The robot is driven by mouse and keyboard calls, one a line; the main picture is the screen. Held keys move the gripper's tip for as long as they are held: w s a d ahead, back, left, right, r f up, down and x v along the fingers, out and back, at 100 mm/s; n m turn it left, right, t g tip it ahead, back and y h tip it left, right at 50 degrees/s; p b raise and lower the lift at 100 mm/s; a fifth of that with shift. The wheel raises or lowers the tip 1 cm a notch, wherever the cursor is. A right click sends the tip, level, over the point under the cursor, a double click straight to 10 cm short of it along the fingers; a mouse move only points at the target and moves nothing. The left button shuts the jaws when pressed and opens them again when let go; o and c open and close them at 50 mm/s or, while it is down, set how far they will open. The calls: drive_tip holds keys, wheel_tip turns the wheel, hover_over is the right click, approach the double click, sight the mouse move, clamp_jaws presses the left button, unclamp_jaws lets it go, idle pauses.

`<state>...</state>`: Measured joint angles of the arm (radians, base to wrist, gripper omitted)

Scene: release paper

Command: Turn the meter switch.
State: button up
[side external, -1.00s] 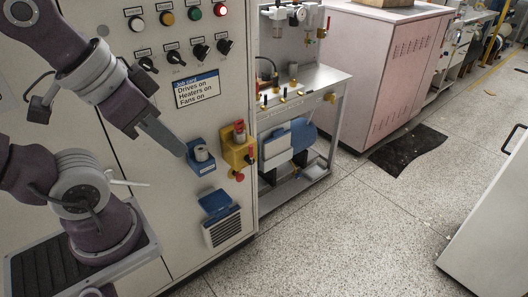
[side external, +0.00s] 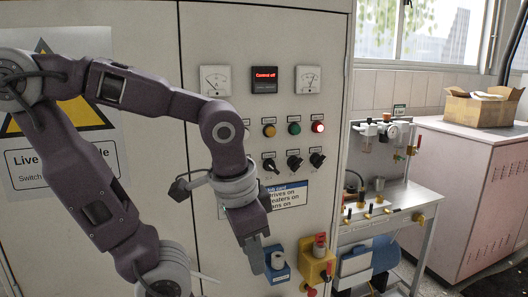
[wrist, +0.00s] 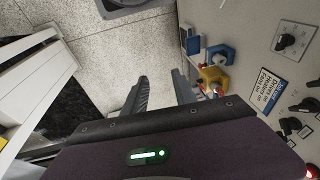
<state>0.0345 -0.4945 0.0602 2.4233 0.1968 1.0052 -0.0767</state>
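The cabinet front carries black rotary switches (side external: 294,162) below a row of lamps. Their labels are too small to read, so I cannot tell which is the meter switch. Three show in the side view; my arm covers the panel to their left. One black switch (wrist: 285,41) shows large at the right of the wrist view. Two dial meters, left (side external: 215,80) and right (side external: 308,79), sit above, beside a display (side external: 264,78) reading "Control off". My gripper (wrist: 160,76) is open and empty. In the side view it points down below the switches, left of the job card (side external: 290,195).
A blue box with a grey knob (side external: 277,262) and a yellow box with red parts (side external: 318,262) stick out low on the cabinet. The red lamp (side external: 318,126) is lit. A metal bench (side external: 390,200) stands at the right. Floor shows beyond my fingers in the wrist view.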

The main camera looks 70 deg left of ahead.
drive_tip(key=a+f+g+y, duration=0.35)
drive_tip(key=a+g, duration=0.25)
drive_tip(key=a, duration=0.3)
drive_tip(key=w+a+r+m+g+y, duration=0.3)
drive_tip(key=w+a+m+y, duration=0.2)
drive_tip(key=w+a+y, duration=0.8)
drive_tip(key=s+a+r+y, duration=0.2)
drive_tip(key=s+a, duration=0.2)
drive_tip(key=a, duration=0.3)
drive_tip(key=shift+a+t, duration=0.35)
drive_tip(key=shift+t, duration=0.05)
drive_tip(key=shift+c, duration=0.4)
clamp_jaws()
